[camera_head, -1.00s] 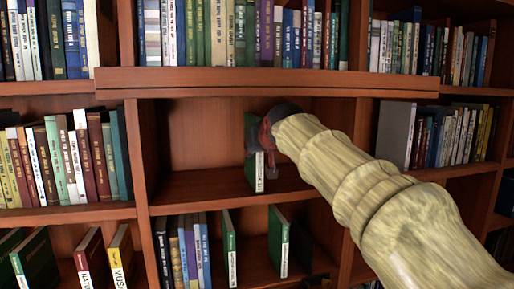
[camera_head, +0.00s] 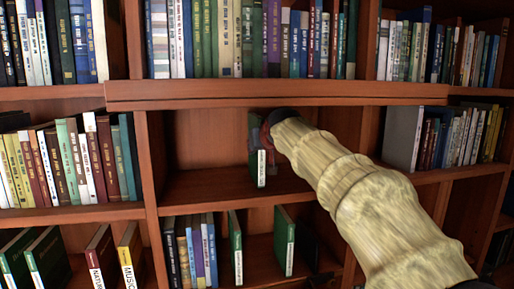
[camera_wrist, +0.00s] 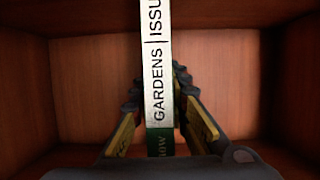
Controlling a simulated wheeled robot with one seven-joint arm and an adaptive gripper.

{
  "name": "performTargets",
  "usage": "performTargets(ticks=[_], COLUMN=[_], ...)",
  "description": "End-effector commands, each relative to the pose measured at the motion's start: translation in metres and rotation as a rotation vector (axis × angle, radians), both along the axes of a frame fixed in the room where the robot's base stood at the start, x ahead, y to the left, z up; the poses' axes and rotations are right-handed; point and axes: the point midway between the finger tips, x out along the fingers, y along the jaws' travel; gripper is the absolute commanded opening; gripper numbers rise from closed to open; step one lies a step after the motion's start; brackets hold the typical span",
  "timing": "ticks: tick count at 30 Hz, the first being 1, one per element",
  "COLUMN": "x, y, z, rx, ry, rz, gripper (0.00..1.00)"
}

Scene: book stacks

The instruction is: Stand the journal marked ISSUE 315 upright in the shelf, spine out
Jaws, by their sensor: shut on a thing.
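A green journal (camera_head: 261,168) with a white spine label stands upright in the middle compartment (camera_head: 205,188), spine facing out. It stands alone there, at or just above the board; I cannot tell if it touches. In the wrist view its spine label (camera_wrist: 157,70) reads "GARDENS | ISSU"; the issue number is cut off by the top edge. My gripper (camera_head: 268,135) is shut on this journal, with a finger on each side of it in the wrist view (camera_wrist: 160,105). My gripper partly hides the journal's right side in the head view.
The compartment has free room left of the journal. The right part is partly hidden by my arm. Its right divider (camera_wrist: 298,85) and back wall are clear in the wrist view. Books (camera_head: 85,165) fill the left bay. Below stand two green journals (camera_head: 284,240) and several books (camera_head: 190,250).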

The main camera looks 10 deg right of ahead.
Motion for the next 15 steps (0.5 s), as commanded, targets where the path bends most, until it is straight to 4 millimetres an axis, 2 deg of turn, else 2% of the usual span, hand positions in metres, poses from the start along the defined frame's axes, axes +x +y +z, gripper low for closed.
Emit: performTargets(ticks=[15], x=[-0.0005], y=[0.0000], z=[-0.0050], rx=[0.000], ry=[-0.004], rz=[0.000], gripper=[0.00])
